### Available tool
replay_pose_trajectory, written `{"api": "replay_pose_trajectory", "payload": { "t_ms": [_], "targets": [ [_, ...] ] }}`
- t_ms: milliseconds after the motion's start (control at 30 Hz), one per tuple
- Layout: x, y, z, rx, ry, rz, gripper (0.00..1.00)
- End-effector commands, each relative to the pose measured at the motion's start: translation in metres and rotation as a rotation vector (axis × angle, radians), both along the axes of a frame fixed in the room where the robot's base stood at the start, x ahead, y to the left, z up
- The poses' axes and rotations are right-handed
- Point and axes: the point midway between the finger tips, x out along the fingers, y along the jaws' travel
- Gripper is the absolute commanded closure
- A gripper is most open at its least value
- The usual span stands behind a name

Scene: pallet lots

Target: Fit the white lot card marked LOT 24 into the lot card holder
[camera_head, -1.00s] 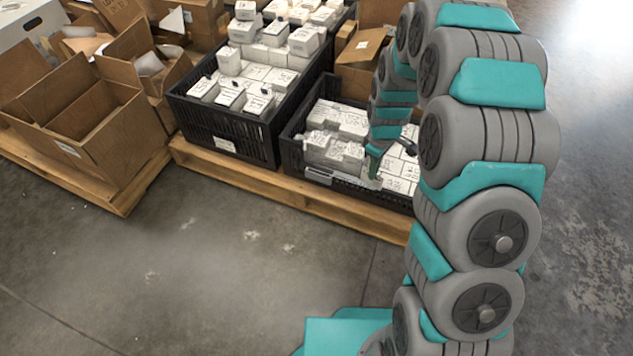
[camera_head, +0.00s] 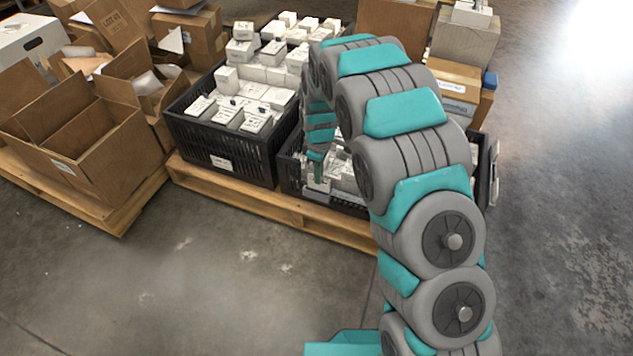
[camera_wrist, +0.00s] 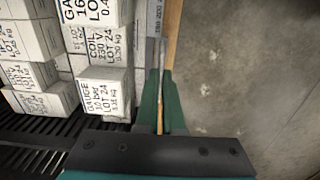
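My gripper (camera_head: 318,180) is at the front wall of the right black crate (camera_head: 350,209), near its left end. In the wrist view my gripper (camera_wrist: 158,60) has its two green fingers close together, with a thin light edge (camera_wrist: 161,78) between them. This looks like the white lot card seen edge-on; its marking cannot be read. A grey-white plate (camera_head: 311,193) shows at the crate front just below my fingertips, where the lot card holder is. I cannot tell whether card and holder touch.
The right crate holds white boxes (camera_wrist: 104,92), some marked LOT 24. The left black crate (camera_head: 222,150) has a white label (camera_head: 221,163) and stands beside it on the wooden pallet (camera_head: 255,199). Open cardboard boxes (camera_head: 90,150) stand at left. The floor in front is clear.

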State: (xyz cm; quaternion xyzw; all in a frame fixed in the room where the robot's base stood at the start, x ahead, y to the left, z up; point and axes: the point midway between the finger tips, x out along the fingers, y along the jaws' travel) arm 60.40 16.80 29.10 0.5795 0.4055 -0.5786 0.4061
Motion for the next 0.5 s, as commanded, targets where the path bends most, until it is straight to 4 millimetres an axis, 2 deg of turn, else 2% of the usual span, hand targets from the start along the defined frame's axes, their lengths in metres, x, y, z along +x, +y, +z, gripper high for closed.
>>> {"api": "replay_pose_trajectory", "payload": {
  "t_ms": [167, 400, 500],
  "targets": [
    [0.002, 0.007, -0.005, -0.001, 0.004, 0.001, 1.00],
    [0.001, 0.007, -0.035, 0.000, 0.005, -0.001, 1.00],
    [0.001, 0.007, -0.037, 0.000, 0.003, -0.001, 1.00]
  ]
}}
